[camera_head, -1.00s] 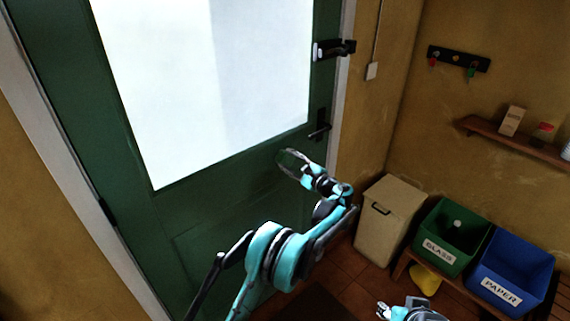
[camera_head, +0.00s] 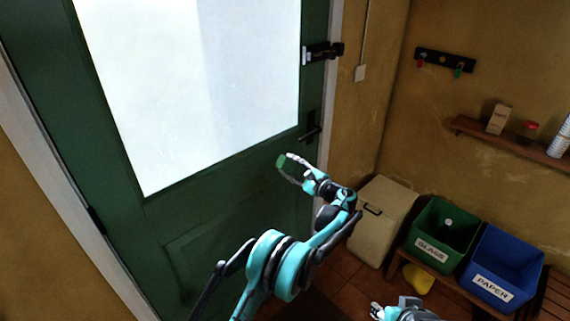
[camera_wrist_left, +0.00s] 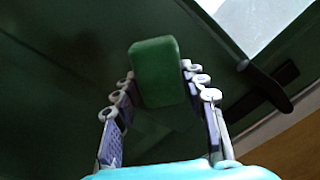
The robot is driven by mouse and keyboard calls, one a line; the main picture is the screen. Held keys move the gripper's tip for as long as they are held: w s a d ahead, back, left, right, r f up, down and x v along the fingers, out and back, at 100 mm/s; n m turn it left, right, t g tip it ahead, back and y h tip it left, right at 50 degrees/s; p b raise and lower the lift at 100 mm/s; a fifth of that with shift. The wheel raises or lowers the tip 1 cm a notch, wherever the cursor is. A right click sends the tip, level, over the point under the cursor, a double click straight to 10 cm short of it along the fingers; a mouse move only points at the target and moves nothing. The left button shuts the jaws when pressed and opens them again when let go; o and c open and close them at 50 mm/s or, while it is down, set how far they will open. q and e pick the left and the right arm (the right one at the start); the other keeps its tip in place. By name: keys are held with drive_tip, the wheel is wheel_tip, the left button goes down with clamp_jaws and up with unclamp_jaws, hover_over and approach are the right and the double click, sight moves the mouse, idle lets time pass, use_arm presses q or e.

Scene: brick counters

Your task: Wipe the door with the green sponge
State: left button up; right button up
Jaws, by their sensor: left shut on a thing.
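The green door (camera_head: 221,213) has a large bright window pane (camera_head: 205,85) and a dark handle (camera_head: 311,127) at its right edge. My left gripper (camera_head: 287,169) is in front of the door, below and left of the handle. It is shut on the green sponge (camera_head: 282,163), which also shows between the fingers in the left wrist view (camera_wrist_left: 156,72). I cannot tell whether the sponge touches the door.
A black latch (camera_head: 323,53) sits above the handle. A beige bin (camera_head: 383,216), a green glass box (camera_head: 428,248) and a blue paper box (camera_head: 499,280) stand at the right. A wall shelf (camera_head: 510,143) holds small items. Floor shows below the door.

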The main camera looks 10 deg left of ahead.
use_arm(q)
drive_tip(key=shift+v, duration=1.2)
drive_tip(key=shift+v, duration=1.55)
